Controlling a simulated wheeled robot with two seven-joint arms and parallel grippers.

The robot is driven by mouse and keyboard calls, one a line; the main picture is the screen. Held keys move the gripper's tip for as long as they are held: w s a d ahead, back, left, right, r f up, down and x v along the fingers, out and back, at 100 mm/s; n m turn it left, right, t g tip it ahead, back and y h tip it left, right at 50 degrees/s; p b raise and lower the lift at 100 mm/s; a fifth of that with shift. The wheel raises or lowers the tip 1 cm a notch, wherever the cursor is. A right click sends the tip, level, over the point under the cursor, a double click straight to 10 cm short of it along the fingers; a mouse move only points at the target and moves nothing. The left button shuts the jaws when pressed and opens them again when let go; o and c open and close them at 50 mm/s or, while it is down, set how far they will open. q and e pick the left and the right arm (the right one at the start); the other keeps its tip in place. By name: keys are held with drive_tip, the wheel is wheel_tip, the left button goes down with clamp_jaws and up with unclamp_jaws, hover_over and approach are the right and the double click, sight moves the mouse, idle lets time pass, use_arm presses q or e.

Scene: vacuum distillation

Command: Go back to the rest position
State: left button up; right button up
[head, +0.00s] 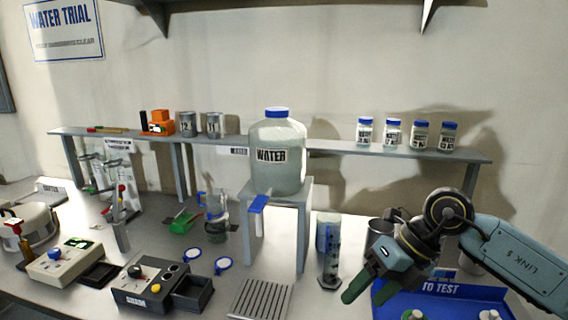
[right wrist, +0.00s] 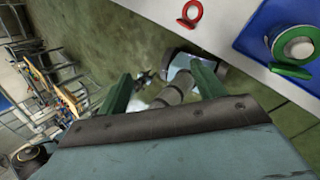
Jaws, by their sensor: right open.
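My right gripper (head: 369,289) comes in from the right in the head view, held above the front right of the bench by the blue tray (head: 476,294). Its green fingers point down and to the left. In the right wrist view the two fingers (right wrist: 161,88) stand apart with nothing between them, over the floor beside the bench edge. My left gripper is not in view.
A water jug (head: 279,158) stands on a raised stand (head: 297,196) mid-bench. A graduated cylinder (head: 329,250) stands left of my right gripper. Control boxes (head: 160,286) are at front left. Small jars (head: 392,134) line the shelf.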

drive_tip(key=s+a+r+m+t+y, duration=0.35)
drive_tip(key=a+r+y, duration=0.65)
drive_tip(key=a+y, duration=0.35)
drive_tip(key=w+d+f+m+t+h, duration=0.2)
drive_tip(key=d+m+t+h, duration=0.5)
drive_tip(key=m, duration=0.5)
drive_tip(key=w+d+f+m+t+h, duration=0.1)
drive_tip(key=w+d+m+t+h, duration=0.4)
drive_tip(key=m+t, duration=0.6)
drive_tip(key=s+d+f+m+g+h, duration=0.4)
drive_tip(key=f+m+h, duration=0.3)
drive_tip(key=f, duration=0.2)
drive_tip(key=s+d+f+m+g, duration=0.2)
drive_tip(key=s+f+g, duration=0.5)
drive_tip(key=s+f, duration=0.4)
drive_tip(key=s+d+f+m+g, duration=0.1)
drive_tip(key=s+f+m+g, duration=0.1)
drive_tip(key=s+f+g, duration=0.8)
drive_tip(key=s+f+t+b, duration=0.1)
drive_tip(key=s+f, duration=0.1)
drive_tip(key=f, duration=1)
drive_tip(key=s+f+t, duration=0.1)
drive_tip(key=s+f, duration=0.1)
drive_tip(key=f, duration=0.9)
drive_tip(key=s+d+f+g, duration=0.1)
drive_tip(key=s+d+f, duration=0.2)
drive_tip(key=s+f, duration=1.3)
drive_tip(key=shift+d+h+b, duration=0.15)
drive_tip(key=shift+h+b, duration=0.3)
